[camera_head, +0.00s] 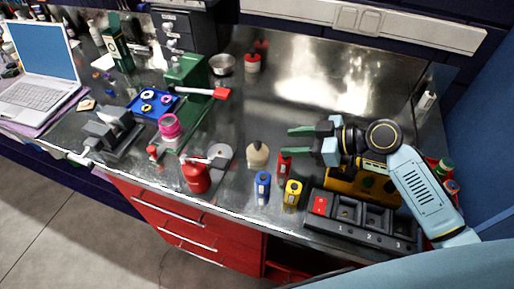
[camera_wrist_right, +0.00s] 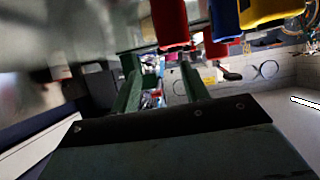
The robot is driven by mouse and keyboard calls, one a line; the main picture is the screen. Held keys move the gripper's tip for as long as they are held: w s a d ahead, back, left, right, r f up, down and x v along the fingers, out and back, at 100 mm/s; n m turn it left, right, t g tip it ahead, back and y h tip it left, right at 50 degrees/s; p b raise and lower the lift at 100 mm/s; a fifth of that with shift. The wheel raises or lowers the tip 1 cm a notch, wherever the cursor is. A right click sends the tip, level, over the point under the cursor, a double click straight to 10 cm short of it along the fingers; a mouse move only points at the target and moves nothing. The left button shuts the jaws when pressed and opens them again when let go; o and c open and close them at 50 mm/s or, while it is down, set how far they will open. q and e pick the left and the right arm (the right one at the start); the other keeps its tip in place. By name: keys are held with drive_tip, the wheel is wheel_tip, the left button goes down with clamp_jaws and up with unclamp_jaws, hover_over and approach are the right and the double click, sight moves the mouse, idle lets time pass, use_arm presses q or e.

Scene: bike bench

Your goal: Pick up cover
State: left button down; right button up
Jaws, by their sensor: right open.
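I cannot tell for certain which thing is the cover. Small coloured blocks stand on the bench: a red one (camera_head: 284,167), a blue one (camera_head: 263,190) and a yellow one (camera_head: 292,194). Another red piece (camera_head: 320,205) sits in the left slot of a black tray (camera_head: 345,237) marked with numbers. My right gripper (camera_head: 291,145) is open and empty, pointing left, just above and behind the red block. In the right wrist view, red (camera_wrist_right: 170,22), blue (camera_wrist_right: 224,18) and yellow (camera_wrist_right: 268,11) shapes show beyond the fingers at the top. My left gripper is out of view.
A pale round-topped bottle (camera_head: 258,154) and a red can (camera_head: 196,177) stand left of the blocks. A yellow holder (camera_head: 345,186) lies under my right forearm.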

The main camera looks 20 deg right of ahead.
sight(266, 152)
drive_tip(key=shift+w+a+f, duration=0.25)
drive_tip(key=shift+w+a, duration=0.15)
drive_tip(key=shift+a, duration=0.15)
drive_tip(key=shift+w+a+f, duration=0.2)
drive_tip(key=shift+a, duration=0.05)
drive_tip(key=shift+w+a+f, duration=0.1)
drive_tip(key=shift+a, duration=0.1)
drive_tip(key=p+x, duration=0.1)
drive_tip(key=x, duration=0.3)
drive_tip(key=shift+a, duration=0.5)
drive_tip(key=shift+w+f, duration=0.1)
drive_tip(key=shift+f, duration=0.05)
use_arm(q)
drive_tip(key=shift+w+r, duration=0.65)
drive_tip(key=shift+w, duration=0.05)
use_arm(e)
clamp_jaws()
